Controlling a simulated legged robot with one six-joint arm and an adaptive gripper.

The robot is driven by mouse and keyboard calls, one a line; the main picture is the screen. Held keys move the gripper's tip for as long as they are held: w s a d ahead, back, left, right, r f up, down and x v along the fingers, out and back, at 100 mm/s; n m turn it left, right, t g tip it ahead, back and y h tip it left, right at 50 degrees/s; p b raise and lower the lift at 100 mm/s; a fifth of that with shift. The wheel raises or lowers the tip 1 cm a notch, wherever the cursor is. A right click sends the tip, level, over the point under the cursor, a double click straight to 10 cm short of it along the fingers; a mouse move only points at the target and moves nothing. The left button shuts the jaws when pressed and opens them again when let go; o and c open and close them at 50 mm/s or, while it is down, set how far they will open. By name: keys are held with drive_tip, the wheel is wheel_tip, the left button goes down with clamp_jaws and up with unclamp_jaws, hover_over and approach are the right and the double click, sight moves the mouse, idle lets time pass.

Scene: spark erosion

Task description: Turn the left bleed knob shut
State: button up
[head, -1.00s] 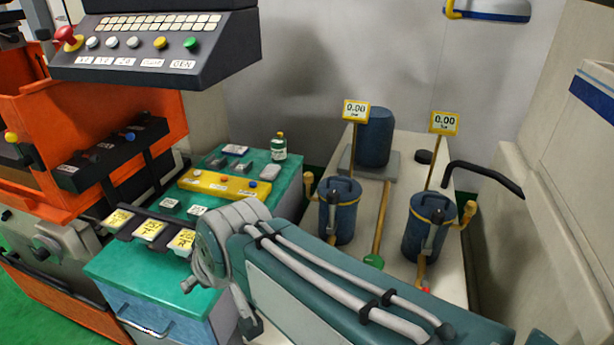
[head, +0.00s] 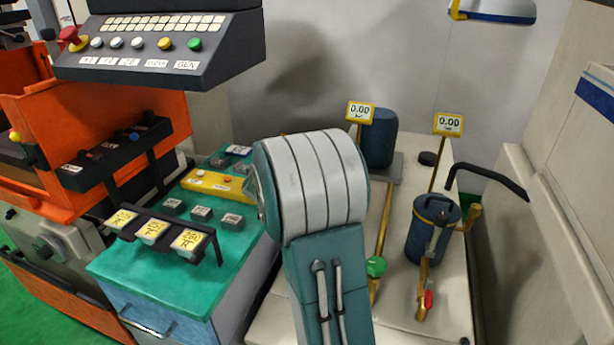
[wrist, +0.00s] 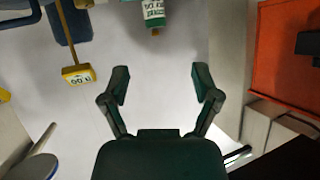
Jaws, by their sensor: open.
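My gripper (wrist: 161,84) is open and empty in the wrist view, its two dark fingers apart; in the head view it is hidden behind my arm. A green knob (head: 375,267) sits on a brass pipe right of my arm, and a red knob (head: 429,299) sits low before the right blue canister (head: 434,228). A yellow gauge reading 0.00 (head: 360,112) stands behind; an upside-down gauge (wrist: 78,75) shows in the wrist view.
A second gauge (head: 448,124) stands at the right, near a black bent handle (head: 490,178). A teal cabinet (head: 150,268) with switches and yellow displays is left of my arm. An overhanging control panel (head: 170,50) and orange machine (head: 60,120) are farther left.

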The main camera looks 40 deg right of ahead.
drive_tip(key=d+f+m+g+h, duration=0.1)
drive_tip(key=d+f, duration=0.2)
drive_tip(key=d, duration=0.3)
drive_tip(key=w+d+f+g+h, duration=0.1)
drive_tip(key=d+f, duration=0.3)
drive_tip(key=d, duration=0.2)
drive_tip(key=w+d+f+m+g+h, duration=0.1)
drive_tip(key=d+f, duration=0.2)
drive_tip(key=d, duration=0.3)
drive_tip(key=shift+w+d+f+m, duration=0.15)
drive_tip(key=shift+d+f+m, duration=0.15)
drive_tip(key=shift+d+f, duration=0.05)
drive_tip(key=shift+a, duration=0.1)
clamp_jaws()
